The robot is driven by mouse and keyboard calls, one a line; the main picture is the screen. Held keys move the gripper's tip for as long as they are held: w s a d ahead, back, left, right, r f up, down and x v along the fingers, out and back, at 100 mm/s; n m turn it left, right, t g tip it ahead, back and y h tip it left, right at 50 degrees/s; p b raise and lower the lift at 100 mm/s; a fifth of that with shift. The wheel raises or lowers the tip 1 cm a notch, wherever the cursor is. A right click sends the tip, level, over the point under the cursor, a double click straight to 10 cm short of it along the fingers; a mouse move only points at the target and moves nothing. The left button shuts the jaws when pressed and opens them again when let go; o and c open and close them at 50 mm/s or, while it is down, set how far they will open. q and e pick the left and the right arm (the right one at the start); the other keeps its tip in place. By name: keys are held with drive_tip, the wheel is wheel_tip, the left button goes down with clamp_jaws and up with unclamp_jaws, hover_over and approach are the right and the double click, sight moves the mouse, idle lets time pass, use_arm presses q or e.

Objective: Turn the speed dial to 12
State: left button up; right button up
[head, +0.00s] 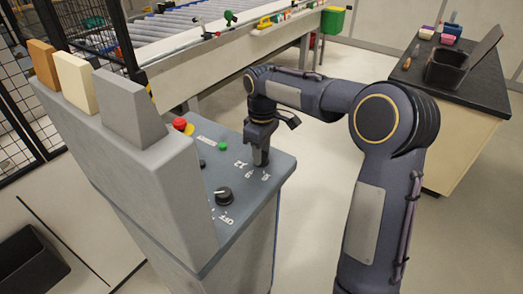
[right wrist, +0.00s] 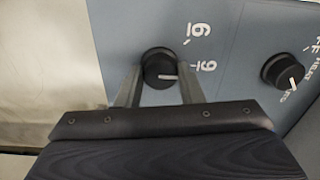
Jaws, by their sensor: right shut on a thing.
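The speed dial (right wrist: 158,65) is a round black knob with a white pointer line, on a blue-grey sloped panel. In the right wrist view it sits between the two fingers of my right gripper (right wrist: 160,78), which are shut on it. The pointer faces right, toward the lower of two white printed numbers; I cannot read for sure which number it marks. In the head view my right gripper (head: 260,160) reaches down onto the panel (head: 256,196) and hides the dial. White numbers show beside it. My left gripper is not in view.
A second black knob (head: 223,195) sits nearer on the panel, also in the right wrist view (right wrist: 283,72). A red emergency button (head: 180,123) and a green button (head: 222,146) are farther back. A roller conveyor (head: 170,28) and a dark-topped table (head: 465,82) stand beyond.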

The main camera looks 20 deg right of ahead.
drive_tip(key=m+p, duration=0.1)
drive_tip(key=m, duration=0.3)
drive_tip(key=shift+r, duration=0.1)
drive_tip(key=shift+m+p, duration=0.45)
drive_tip(key=shift+m, duration=1.75)
drive_tip(key=o, duration=1)
wheel_tip(320, 180, up, 8)
drive_tip(key=shift+f, duration=0.25)
drive_tip(key=shift+d+r, duration=0.1)
